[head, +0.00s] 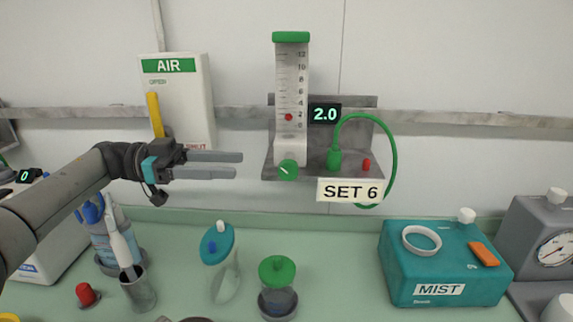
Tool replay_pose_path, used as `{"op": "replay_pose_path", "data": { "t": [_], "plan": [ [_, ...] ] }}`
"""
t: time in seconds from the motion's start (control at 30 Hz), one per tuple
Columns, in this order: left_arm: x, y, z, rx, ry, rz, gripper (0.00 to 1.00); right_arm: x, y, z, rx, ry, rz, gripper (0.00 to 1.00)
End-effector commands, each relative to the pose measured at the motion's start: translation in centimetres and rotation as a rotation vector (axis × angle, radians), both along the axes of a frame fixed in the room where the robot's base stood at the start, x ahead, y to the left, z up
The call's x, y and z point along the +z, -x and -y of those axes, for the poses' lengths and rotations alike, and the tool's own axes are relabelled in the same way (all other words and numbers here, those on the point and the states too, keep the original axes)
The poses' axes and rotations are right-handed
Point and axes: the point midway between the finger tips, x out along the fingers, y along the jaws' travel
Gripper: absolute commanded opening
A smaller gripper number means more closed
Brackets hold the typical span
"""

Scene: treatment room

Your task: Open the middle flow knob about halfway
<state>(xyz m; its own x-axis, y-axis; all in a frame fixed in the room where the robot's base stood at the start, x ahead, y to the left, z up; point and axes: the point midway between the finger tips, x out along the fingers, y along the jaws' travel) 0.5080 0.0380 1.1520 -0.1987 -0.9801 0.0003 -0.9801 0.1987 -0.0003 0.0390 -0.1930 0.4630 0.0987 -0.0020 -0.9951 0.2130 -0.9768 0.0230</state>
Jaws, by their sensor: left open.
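A flow meter tube (291,95) with a green cap stands upright on a grey wall bracket. Its red ball (288,117) sits near the 2 mark, and a small display (324,114) beside it reads 2.0. The green flow knob (288,170) with a white pointer line is at the foot of the tube. A sign (350,190) below the bracket reads SET 6. My left gripper (239,165) is open and empty, its fingers pointing right, left of the knob and apart from it. My right gripper is out of view.
An AIR box (180,95) with a yellow lever (155,115) is behind my left gripper. A green hose (394,150) loops right of the tube. Bottles, a cup and a teal MIST box (440,265) stand on the counter (335,245) below.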

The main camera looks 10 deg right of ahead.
Motion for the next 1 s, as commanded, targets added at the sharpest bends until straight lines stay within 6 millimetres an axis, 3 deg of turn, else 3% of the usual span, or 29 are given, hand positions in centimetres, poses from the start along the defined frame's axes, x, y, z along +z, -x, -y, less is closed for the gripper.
{"op": "replay_pose_path", "data": {
  "t": [0.3, 0.5, 0.7, 0.97, 1.0],
  "plan": [
    [-0.1, 1.4, 6.3, -0.005, 0.001, 0.0, 0.55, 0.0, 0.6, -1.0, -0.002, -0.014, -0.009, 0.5],
    [-0.1, 1.9, 9.2, -0.002, 0.0, 0.0, 0.55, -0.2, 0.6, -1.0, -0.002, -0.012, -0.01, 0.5],
    [-0.1, 2.1, 10.4, -0.001, 0.0, 0.0, 0.55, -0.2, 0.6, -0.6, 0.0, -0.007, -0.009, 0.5],
    [0.0, 2.1, 10.5, 0.0, 0.0, 0.0, 0.55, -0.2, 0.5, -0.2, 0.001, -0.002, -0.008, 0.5],
    [0.0, 2.1, 10.5, 0.0, 0.0, 0.0, 0.51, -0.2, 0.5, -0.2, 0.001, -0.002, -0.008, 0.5]
  ]
}}
